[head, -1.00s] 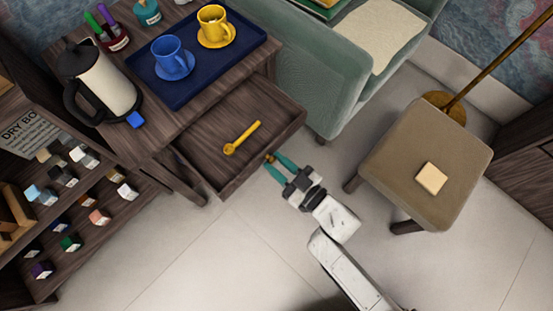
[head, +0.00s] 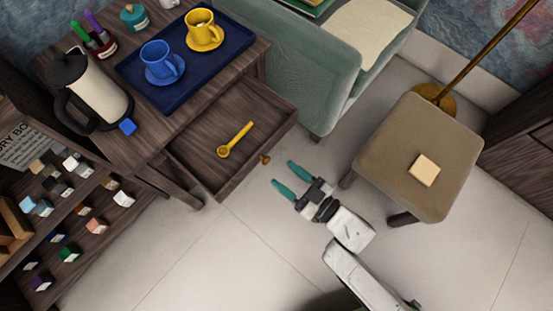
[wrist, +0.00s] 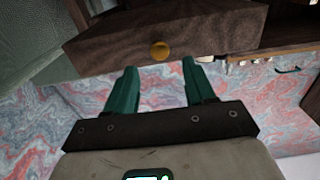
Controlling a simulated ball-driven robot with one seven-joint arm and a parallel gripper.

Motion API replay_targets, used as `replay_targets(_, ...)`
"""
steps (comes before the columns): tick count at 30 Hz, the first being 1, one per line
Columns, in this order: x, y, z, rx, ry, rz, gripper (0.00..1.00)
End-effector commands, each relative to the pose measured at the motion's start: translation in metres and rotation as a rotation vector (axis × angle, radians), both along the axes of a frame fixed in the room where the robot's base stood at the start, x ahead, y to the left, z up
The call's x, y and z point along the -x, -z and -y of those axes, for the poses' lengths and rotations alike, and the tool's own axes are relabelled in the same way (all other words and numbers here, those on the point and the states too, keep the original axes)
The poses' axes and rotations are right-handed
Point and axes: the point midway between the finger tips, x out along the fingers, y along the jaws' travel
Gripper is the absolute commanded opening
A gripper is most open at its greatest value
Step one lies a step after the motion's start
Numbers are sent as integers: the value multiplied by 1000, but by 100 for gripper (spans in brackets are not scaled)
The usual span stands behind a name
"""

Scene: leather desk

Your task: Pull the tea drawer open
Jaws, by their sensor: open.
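The tea drawer (head: 190,158) is dark wood and stands pulled out from the table, with a yellow scoop (head: 236,139) lying inside it. Its small brass knob (head: 265,159) sits on the drawer front and also shows in the wrist view (wrist: 160,50), on the drawer's dark front (wrist: 200,35). My gripper (head: 285,177) has teal fingers, open and empty, apart from the knob and a little to its lower right. In the wrist view the two fingers (wrist: 160,78) point toward the drawer front, with the knob beyond the gap between them.
On the table are a blue tray (head: 185,85) with a blue cup (head: 157,58) and a yellow cup (head: 203,25), and a kettle (head: 100,90). A green sofa (head: 310,75) stands behind; a stool (head: 430,130) stands to the right. The floor below is clear.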

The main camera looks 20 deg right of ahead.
Motion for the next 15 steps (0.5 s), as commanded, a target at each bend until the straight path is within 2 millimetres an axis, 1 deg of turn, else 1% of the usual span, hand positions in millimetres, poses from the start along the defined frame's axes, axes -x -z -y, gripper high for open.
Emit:
replay_targets(1, 10, 0, 7, 2, 0, -2, 54)
replay_targets(6, 32, 0, 22, 1, 0, -2, 54)
replay_targets(10, 42, 0, 28, 0, -1, 0, 54)
replay_targets(15, 46, 0, 31, 0, -1, 1, 54)
